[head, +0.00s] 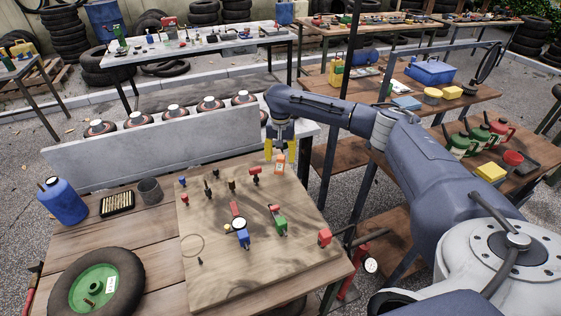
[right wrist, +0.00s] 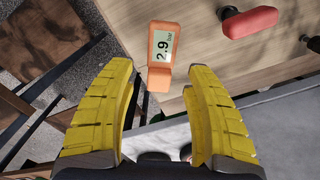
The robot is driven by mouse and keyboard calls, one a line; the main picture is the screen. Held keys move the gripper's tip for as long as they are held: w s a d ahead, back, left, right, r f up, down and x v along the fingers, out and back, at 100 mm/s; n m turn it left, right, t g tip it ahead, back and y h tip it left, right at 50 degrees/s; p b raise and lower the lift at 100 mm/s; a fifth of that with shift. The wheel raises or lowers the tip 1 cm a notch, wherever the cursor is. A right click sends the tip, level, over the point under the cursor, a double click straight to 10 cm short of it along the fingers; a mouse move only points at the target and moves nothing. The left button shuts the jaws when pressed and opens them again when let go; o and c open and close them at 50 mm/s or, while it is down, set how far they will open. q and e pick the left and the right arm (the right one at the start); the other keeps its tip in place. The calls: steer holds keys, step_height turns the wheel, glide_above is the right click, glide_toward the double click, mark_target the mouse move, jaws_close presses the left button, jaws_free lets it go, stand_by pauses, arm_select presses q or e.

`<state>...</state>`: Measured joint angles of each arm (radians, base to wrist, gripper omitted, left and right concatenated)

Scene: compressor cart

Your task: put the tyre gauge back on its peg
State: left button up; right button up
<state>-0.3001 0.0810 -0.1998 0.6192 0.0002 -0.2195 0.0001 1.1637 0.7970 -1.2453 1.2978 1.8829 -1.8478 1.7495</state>
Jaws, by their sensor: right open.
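The tyre gauge looks to be the orange digital unit (head: 280,166) at the far right edge of the wooden board (head: 220,272). In the right wrist view the gauge (right wrist: 161,48) shows a display reading 2.9 bar. My right gripper (head: 279,153) is open, with its yellow fingers at the gauge in the head view. In the right wrist view the gripper (right wrist: 158,74) has its fingertips either side of the gauge's lower end, with gaps on both sides. I cannot tell which peg belongs to the gauge. My left gripper is not in view.
A red-handled tool (head: 255,175) sits close left of the gauge; a blue-bodied dial tool (head: 241,236) and a green tool (head: 279,224) are nearer. A grey panel (head: 170,148) rises behind.

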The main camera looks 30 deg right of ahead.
mark_target(280, 158)
step_height(280, 158, up, 9)
stand_by(0.4)
stand_by(0.5)
